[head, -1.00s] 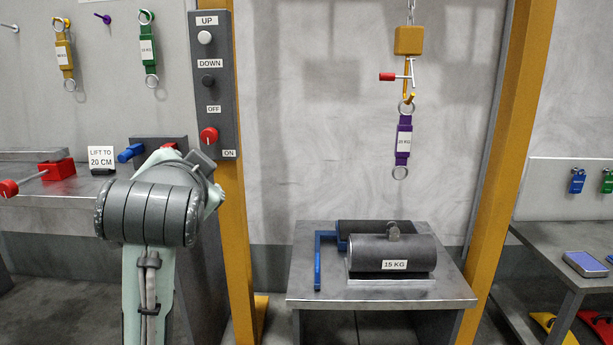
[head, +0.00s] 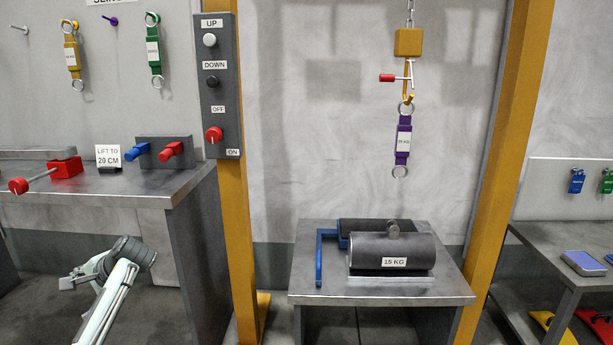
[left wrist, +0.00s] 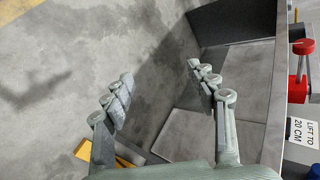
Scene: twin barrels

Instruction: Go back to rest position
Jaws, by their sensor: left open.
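My left arm (head: 112,295) is at the lower left of the head view, low in front of the left bench and apart from it. My left gripper (left wrist: 160,74) is open and empty in the left wrist view, its fingers wide apart over bare grey floor. My right gripper is in neither view. The twin barrels (head: 392,251), labelled 15 KG, rest on a grey table (head: 455,291). A purple sling (head: 403,140) hangs from the hoist hook (head: 408,97) above them, apart from the barrels.
The left bench (head: 150,188) carries a red-handled lever (head: 66,168), blue and red knobs and a "LIFT TO 20 CM" sign (head: 108,155). The control panel (head: 219,85) is on a yellow post (head: 238,230). A right table (head: 560,235) holds a blue-topped device.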

